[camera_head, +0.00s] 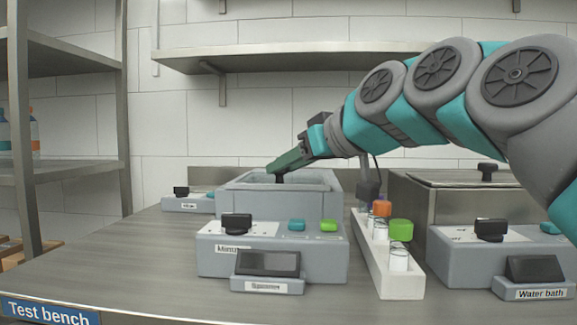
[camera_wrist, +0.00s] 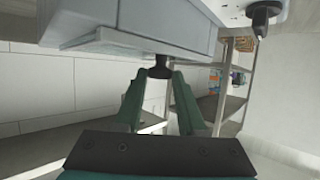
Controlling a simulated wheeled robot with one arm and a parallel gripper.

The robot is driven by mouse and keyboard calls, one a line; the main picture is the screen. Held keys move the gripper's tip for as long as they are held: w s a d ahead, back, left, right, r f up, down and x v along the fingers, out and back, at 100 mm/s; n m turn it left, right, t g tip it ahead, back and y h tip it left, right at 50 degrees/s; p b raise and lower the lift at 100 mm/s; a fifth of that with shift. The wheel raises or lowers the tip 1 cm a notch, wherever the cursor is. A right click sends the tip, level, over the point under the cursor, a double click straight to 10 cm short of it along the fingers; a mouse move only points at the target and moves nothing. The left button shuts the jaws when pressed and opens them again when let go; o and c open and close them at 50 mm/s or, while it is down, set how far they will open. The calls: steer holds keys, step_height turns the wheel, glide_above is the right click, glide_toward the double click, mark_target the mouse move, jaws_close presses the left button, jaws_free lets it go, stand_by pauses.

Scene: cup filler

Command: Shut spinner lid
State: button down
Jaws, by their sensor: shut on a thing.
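The spinner (camera_head: 322,205) is the grey box in the middle of the bench in the head view, with a black dial, a teal button and a green button on its front. My gripper (camera_head: 279,170) reaches over its top from the right and is shut on the black lid knob (camera_head: 280,179). In the wrist view, the knob (camera_wrist: 160,69) sits between the two green fingertips (camera_wrist: 159,78), against the grey spinner body (camera_wrist: 150,38). The lid appears to lie low within the box rim. I cannot tell whether it is fully seated.
A white rack (camera_head: 376,262) with capped vials, one green-capped (camera_head: 400,230), stands just right of the spinner. The water bath (camera_head: 440,215) is further right. Another small device (camera_head: 186,200) stands behind left. Shelving (camera_head: 70,120) is at the left. Front-left bench is clear.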

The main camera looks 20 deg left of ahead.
steer(key=c, duration=0.5)
jaws_free()
steer(key=shift+s, duration=0.25)
steer(key=shift+d, duration=0.1)
steer(key=v, duration=0.7)
steer(key=shift+d+r, duration=0.2)
steer(key=shift+d, duration=0.05)
steer(key=shift+s, duration=0.15)
